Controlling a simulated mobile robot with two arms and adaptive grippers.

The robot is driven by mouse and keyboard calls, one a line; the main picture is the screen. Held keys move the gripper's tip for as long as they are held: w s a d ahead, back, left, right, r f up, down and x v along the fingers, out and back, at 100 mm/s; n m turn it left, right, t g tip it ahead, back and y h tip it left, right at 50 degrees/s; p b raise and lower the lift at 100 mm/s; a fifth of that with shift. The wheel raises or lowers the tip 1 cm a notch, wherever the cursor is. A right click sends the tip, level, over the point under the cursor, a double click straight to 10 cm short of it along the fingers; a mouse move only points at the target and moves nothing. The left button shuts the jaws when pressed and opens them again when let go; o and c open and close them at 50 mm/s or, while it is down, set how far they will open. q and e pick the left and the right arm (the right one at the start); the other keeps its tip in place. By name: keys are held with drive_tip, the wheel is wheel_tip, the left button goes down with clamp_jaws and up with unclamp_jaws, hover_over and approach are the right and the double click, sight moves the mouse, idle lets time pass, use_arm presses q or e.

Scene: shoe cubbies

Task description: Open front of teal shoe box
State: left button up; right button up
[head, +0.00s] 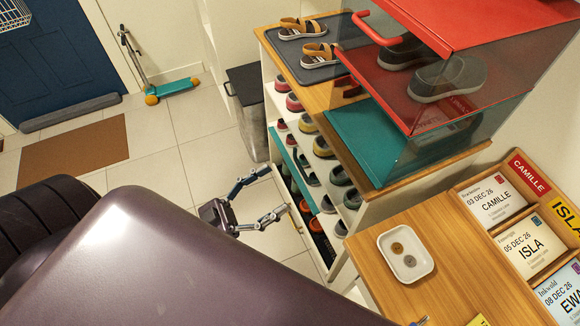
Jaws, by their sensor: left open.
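The teal shoe box (362,143) stands on the wooden top of the shoe cubby, under a red shoe box. I see its teal floor and clear side; whether its front is shut is hard to tell. The red shoe box (480,22) has clear walls and holds dark shoes (448,80). A red handle (372,30) sticks out at its front. My left gripper (277,190) is open and empty, its fingers spread toward the cubby's open front. It is lower than the teal box and apart from it.
The cubby (364,215) holds several shoes, with a teal strip (291,168) along its front. Sandals lie on a grey mat (345,52) on top. A desk (405,232) with a white dish (405,255) and name cards stands at right. A bin (249,112) stands behind my gripper. Left floor is mostly clear.

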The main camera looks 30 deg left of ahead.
use_arm(q)
drive_tip(key=shift+v, duration=1.65)
